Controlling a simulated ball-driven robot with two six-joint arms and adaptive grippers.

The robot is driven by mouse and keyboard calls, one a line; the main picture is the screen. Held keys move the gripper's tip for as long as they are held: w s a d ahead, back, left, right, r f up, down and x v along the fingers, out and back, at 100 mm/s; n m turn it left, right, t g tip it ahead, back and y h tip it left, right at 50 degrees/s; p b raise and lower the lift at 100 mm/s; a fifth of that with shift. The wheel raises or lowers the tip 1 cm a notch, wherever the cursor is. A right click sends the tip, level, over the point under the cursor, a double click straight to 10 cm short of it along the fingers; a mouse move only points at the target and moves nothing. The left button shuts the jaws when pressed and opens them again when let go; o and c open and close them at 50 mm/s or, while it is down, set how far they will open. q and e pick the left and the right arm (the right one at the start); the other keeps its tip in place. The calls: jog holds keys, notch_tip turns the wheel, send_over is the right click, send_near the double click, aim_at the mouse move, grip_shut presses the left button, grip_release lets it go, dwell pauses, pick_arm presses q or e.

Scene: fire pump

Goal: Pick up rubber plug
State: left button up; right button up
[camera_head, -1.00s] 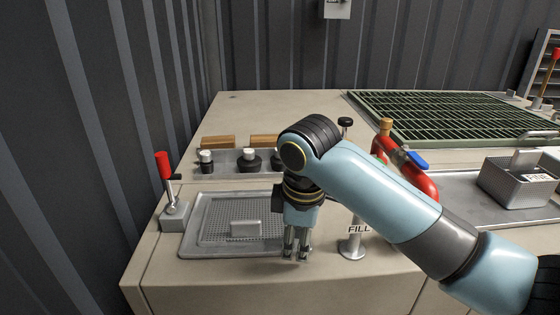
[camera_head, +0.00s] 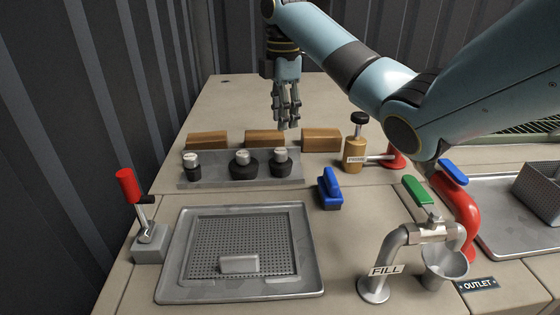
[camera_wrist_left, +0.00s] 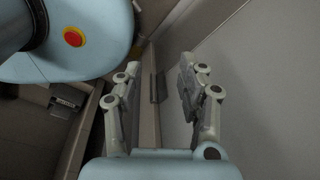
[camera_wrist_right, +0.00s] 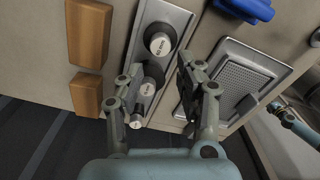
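Three black rubber plugs with pale tops stand in a row on a grey plate (camera_head: 190,183): a left plug (camera_head: 194,171), a middle plug (camera_head: 243,169) and a right plug (camera_head: 280,166). My right gripper (camera_head: 288,122) hangs above and behind the right plug, pointing down, open and empty. In the right wrist view, plugs (camera_wrist_right: 160,42) show ahead of the spread fingers, with labels on their tops too small to read surely. My left gripper (camera_wrist_left: 158,92) is open and empty in its wrist view, facing a grey panel; it is not in the head view.
Several wooden blocks (camera_head: 265,138) lie behind the plate. A blue-handled brush-like object (camera_head: 330,188) stands right of it. A perforated tray (camera_head: 170,262), red-handled lever (camera_head: 129,186) and FILL pipe (camera_head: 388,262) are in front. The bench behind the blocks is clear.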

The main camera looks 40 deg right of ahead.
send_over(281, 150)
jog(key=f, duration=0.4)
jog(key=shift+s+f+b, duration=0.15)
jog(key=shift+s+b, duration=0.05)
jog(key=shift+b, duration=0.15)
notch_tip(281, 150, down, 5)
jog(key=shift+w+a+r+b, duration=0.15)
jog(key=shift+r+b, duration=0.05)
jog(key=shift+b, duration=0.1)
jog(key=shift+f, duration=0.35)
pick_arm(q)
jog(key=shift+s+a+f, duration=0.1)
jog(key=shift+s+f, duration=0.15)
jog(key=shift+f, duration=0.25)
jog(key=shift+s+a+f, duration=0.1)
jog(key=shift+s+f, duration=0.1)
jog(key=shift+f, duration=0.25)
jog(key=shift+s+a, duration=0.15)
jog(key=shift+s, duration=0.2)
pick_arm(e)
grip_shut()
